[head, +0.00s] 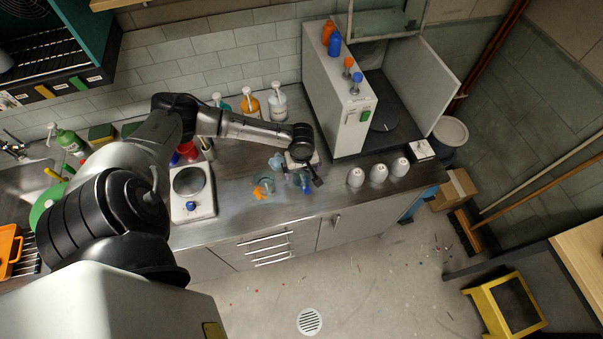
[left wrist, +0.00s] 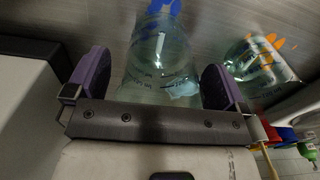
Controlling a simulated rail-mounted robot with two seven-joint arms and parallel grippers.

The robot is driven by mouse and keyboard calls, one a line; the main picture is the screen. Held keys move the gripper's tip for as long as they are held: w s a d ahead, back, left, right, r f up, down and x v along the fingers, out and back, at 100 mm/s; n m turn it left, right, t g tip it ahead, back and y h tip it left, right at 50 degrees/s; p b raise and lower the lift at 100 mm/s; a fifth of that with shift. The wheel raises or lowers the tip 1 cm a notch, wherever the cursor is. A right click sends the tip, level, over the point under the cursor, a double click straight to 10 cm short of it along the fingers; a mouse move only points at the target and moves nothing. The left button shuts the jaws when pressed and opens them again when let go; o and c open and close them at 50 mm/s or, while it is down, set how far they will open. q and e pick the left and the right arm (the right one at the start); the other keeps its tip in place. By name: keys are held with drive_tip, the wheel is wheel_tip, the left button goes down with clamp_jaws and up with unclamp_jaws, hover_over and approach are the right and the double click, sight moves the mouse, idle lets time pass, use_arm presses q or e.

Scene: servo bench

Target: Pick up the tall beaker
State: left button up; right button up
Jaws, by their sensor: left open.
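A clear glass vessel with printed graduations (left wrist: 160,62), which looks like the tall beaker, stands between the two purple fingers of my left gripper (left wrist: 156,84) in the left wrist view. The gripper is open, with a finger on either side; contact cannot be made out. In the head view my left gripper (head: 311,180) is over the counter beside the glassware and hides part of it. A second clear glass vessel (left wrist: 258,68) with orange behind it stands to the right in the left wrist view. My right gripper is not in view.
A hotplate (head: 193,190) stands left on the counter (head: 235,215). Several white cups (head: 378,172) line the front edge at right. A tall white cabinet (head: 335,95) with an open door stands behind them. Several pump bottles (head: 250,105) stand along the back wall.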

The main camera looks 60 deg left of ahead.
use_arm(q)
drive_tip(key=shift+c, duration=0.3)
drive_tip(key=c, duration=1)
drive_tip(key=shift+o, duration=0.2)
drive_tip(key=shift+r, duration=0.25)
drive_tip(key=shift+r, duration=1.1)
drive_tip(key=w+d+r, duration=0.1)
drive_tip(key=d+r, duration=0.7)
drive_tip(key=d, duration=0.3)
drive_tip(key=shift+d, duration=0.2)
drive_tip(key=shift+d+r, duration=0.15)
drive_tip(key=shift+r, duration=0.05)
idle(2.2)
